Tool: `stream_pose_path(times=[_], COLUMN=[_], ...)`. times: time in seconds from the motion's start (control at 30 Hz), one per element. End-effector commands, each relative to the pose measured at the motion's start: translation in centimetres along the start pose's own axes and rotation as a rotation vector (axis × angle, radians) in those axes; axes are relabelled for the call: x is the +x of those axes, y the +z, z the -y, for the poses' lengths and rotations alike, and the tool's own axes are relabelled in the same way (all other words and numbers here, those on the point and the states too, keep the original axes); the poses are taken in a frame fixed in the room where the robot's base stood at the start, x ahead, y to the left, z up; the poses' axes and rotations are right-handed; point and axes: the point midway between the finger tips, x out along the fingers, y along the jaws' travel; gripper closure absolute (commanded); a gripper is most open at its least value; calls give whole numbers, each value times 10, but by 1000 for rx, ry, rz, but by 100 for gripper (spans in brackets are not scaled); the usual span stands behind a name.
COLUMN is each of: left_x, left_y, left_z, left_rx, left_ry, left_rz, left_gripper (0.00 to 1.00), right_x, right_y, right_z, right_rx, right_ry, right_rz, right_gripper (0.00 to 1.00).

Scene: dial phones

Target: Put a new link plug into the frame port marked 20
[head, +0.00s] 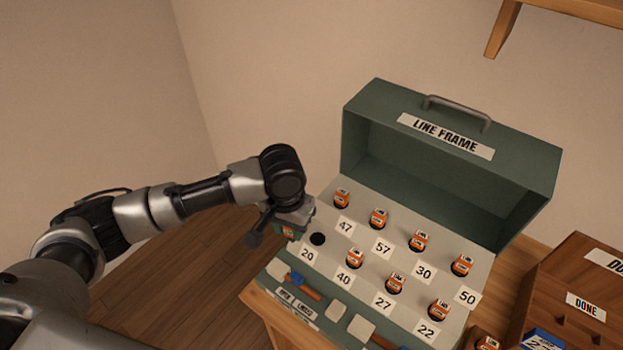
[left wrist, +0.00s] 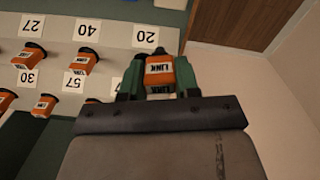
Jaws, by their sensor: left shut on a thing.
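My left gripper (head: 285,228) is shut on an orange link plug (left wrist: 160,70), which sits between the green fingers in the left wrist view. In the head view the gripper hangs just left of the frame port marked 20, a dark empty round hole (head: 318,239) above the label 20 (head: 307,255). The held plug appears apart from the port; its lower end is hard to see. My right gripper is not in view.
The green line frame (head: 450,190) has orange plugs in its other ports, the closest by labels 47 (head: 346,227) and 40 (head: 344,279). A front tray (head: 335,310) holds tools and pale blocks. A wooden box marked DONE (head: 586,306) stands right.

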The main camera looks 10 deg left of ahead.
Motion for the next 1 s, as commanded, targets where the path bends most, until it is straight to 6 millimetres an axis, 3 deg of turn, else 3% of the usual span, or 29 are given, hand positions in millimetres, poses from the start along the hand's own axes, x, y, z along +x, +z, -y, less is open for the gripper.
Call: stream_pose_path(times=[0.03, 0.1, 0.23, 0.4, 0.67, 1.0], left_x=[-19, -21, -22, -18, -8, 17], left_y=[-11, -25, -42, -53, -56, -56], left_z=[-8, -15, -26, -35, -38, -36], left_rx=[25, 68, 138, 201, 226, 225], left_ry=[4, 2, -7, -19, -24, -25], left_rz=[5, 6, 15, 26, 30, 27], left_gripper=[86, 86, 86, 86, 86, 86], right_x=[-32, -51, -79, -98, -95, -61], right_y=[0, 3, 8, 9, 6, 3], right_z=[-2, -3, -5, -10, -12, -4], right_rx=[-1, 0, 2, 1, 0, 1], right_ry=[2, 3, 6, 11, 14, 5], right_rz=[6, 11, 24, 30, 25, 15], right_gripper=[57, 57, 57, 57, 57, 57])
